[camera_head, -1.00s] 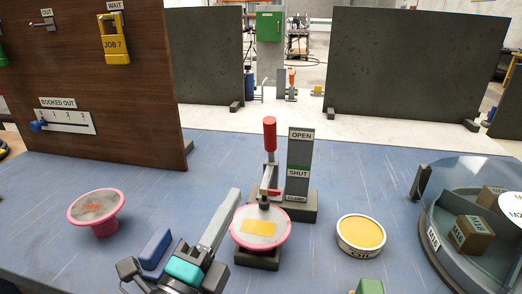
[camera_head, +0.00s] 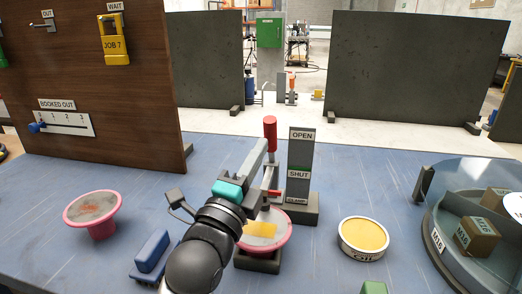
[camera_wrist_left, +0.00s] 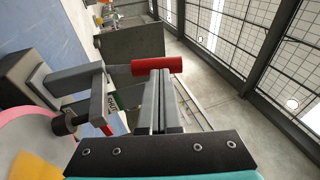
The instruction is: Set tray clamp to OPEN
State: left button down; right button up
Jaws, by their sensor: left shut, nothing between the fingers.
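The tray clamp (camera_head: 272,192) has an upright red handle (camera_head: 270,130) beside a grey post with an OPEN label (camera_head: 302,135) above a SHUT label (camera_head: 299,174). A pink flanged spool (camera_head: 280,240) with a yellow patch sits at the clamp's foot, partly hidden by my left arm. My left gripper (camera_head: 260,150) is shut and empty, its tips just left of the handle's lower part in the head view. In the left wrist view the closed fingers (camera_wrist_left: 158,95) point at the red handle (camera_wrist_left: 157,66); contact is unclear. My right gripper is not in view.
Another pink spool (camera_head: 93,212) stands at left and a blue block (camera_head: 152,252) lies nearer. A yellow-topped tin (camera_head: 364,237) and a domed round tray (camera_head: 450,225) are at right. A wooden panel (camera_head: 110,110) rises at back left.

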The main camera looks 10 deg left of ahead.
pick_arm(q)
jog(key=shift+w+d+r, duration=0.1)
jog(key=shift+w+r, duration=0.05)
jog(key=shift+w, duration=0.5)
